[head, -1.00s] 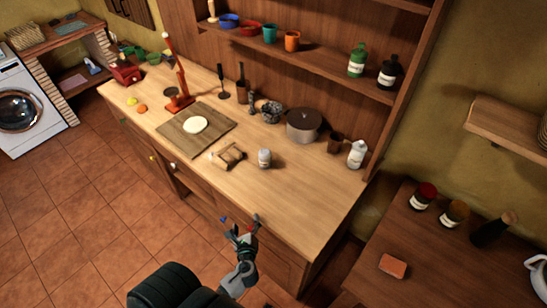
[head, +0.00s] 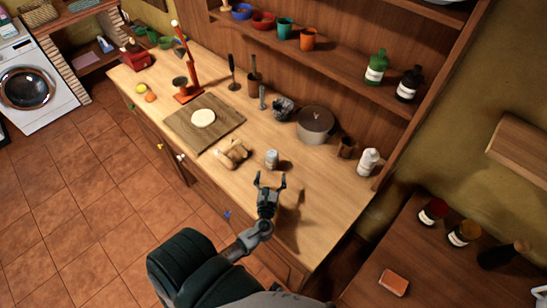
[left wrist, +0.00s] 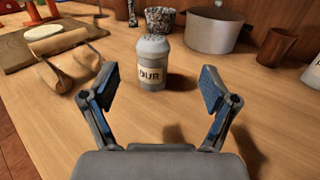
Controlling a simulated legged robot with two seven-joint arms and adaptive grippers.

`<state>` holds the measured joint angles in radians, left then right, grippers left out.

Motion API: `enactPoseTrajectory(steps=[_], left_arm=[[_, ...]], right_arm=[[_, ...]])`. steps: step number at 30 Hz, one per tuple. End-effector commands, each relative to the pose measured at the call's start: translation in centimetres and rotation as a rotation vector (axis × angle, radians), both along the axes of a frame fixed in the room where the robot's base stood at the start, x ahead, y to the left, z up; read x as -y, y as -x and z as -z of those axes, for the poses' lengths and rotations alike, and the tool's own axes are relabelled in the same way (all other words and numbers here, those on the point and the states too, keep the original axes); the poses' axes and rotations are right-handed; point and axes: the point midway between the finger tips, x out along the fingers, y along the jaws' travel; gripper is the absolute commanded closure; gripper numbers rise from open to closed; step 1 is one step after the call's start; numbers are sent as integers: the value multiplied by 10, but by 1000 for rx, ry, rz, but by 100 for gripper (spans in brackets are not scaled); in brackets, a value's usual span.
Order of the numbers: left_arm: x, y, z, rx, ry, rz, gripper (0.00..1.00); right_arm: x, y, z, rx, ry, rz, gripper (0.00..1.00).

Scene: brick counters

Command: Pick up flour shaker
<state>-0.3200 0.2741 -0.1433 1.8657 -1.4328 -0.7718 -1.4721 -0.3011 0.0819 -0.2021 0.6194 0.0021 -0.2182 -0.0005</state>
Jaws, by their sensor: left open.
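The flour shaker (head: 272,159) is a small grey-white jar with a paper label, standing upright on the wooden counter. In the left wrist view the shaker (left wrist: 153,62) stands ahead of my fingers, centred between them, with part of its label lettering readable. My left gripper (head: 270,181) is open and empty, just on the near side of the shaker and apart from it. Its two spread fingers (left wrist: 156,90) also show in the left wrist view. My right gripper is not in view.
A rolling-pin-like wooden item on a stand (head: 233,154) is left of the shaker, by a board with dough (head: 189,138). A lidded pot (head: 315,124), a brown cup (head: 346,147) and a white bottle (head: 368,162) stand behind and right. The counter's right front is clear.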

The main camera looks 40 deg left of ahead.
Motion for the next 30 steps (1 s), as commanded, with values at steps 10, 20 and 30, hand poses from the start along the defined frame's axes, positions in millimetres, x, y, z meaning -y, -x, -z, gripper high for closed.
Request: enactPoseTrajectory(steps=[10, 20, 30], left_arm=[[-32, -48, 0, 0, 2, -2, 14], [-58, -80, 6, 0, -1, -1, 14], [-66, -90, 8, 0, 2, -1, 14]], right_arm=[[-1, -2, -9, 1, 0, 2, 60], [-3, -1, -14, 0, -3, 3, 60], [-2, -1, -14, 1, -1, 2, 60]])
